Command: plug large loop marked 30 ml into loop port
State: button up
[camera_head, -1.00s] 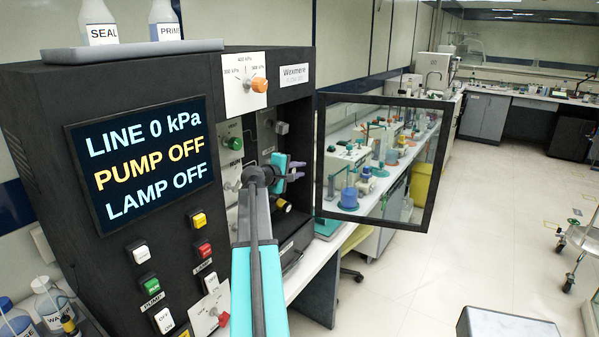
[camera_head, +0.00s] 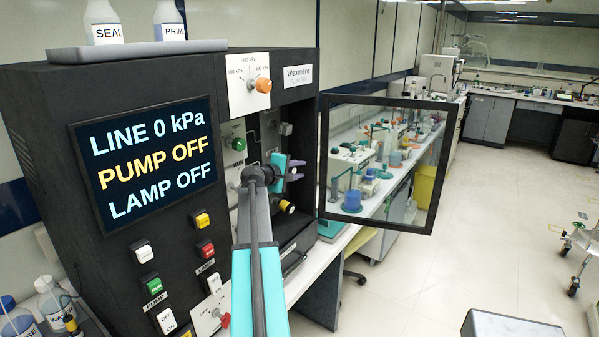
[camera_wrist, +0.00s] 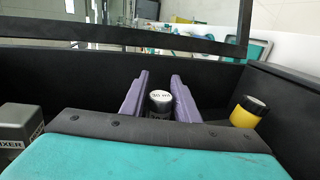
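A dark cylinder with a white top marked 30 ml (camera_wrist: 160,97), the large loop by its label, shows between my fingers in the wrist view. Its lower part is hidden by my gripper's body. My gripper (camera_wrist: 160,75) has two purple fingers standing apart, with a narrow dark gap beside the loop. In the head view my gripper (camera_head: 295,171) is at the open front of the black cabinet (camera_head: 170,70), and nothing shows clearly between its fingers. The loop port cannot be made out for sure.
A yellow cylinder with a black cap (camera_wrist: 246,112) is right of my gripper. A grey box marked MIXER (camera_wrist: 20,125) is at the left. The glass door (camera_head: 432,190) stands open on the right. The screen (camera_head: 148,160) reads line 0 kPa, pump off, lamp off.

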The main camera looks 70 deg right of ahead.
jog(key=shift+o, duration=1.3)
jog(key=shift+s, duration=0.1)
